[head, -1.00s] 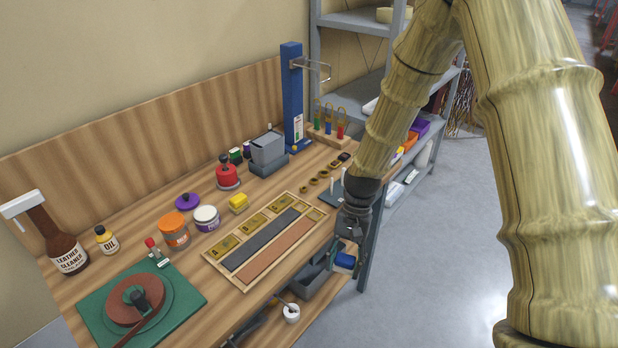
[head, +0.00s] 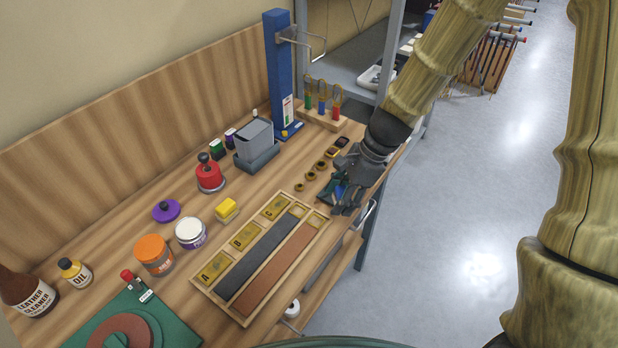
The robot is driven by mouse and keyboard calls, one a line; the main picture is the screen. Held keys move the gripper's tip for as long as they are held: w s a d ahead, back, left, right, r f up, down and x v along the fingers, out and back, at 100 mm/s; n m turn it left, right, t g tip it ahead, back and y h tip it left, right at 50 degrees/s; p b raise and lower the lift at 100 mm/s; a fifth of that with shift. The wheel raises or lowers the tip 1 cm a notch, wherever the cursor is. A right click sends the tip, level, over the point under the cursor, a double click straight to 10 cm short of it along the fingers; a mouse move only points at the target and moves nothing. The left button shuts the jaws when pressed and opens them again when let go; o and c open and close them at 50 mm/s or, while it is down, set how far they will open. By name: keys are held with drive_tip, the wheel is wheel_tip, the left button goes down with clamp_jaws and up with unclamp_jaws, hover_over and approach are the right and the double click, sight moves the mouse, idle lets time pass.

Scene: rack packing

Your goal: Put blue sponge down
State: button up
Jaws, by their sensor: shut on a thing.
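My gripper (head: 347,197) is over the right edge of the workbench, pointing down beside the coin-like brass rings. It is shut on the blue sponge (head: 356,191). The fingers and wrist hide the rest. I cannot tell whether the sponge touches the surface under it. A dark green-grey holder (head: 327,194) shows partly behind the gripper on the bench.
A wooden tray (head: 205,288) with lettered brass plates and dark and brown strips lies left of the gripper. Brass rings (head: 310,175), a yellow block (head: 226,210), jars and a grey box (head: 254,138) stand on the bench. A blue post (head: 277,75) rises behind. Open floor lies right.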

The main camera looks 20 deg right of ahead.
drive_tip(key=w+a+p, duration=0.1)
drive_tip(key=w, duration=0.2)
drive_tip(key=w+a+p, duration=0.1)
drive_tip(key=w, duration=0.3)
drive_tip(key=w+a+f+p, duration=0.1)
drive_tip(key=w+p, duration=0.1)
drive_tip(key=w, duration=0.2)
drive_tip(key=shift+w+a, duration=0.25)
drive_tip(key=shift+a, duration=0.15)
drive_tip(key=shift+f+p, duration=0.7)
drive_tip(key=shift+f, duration=1.15)
drive_tip(key=shift+f, duration=0.6)
drive_tip(key=o, duration=1.2)
drive_tip(key=shift+c, duration=0.2)
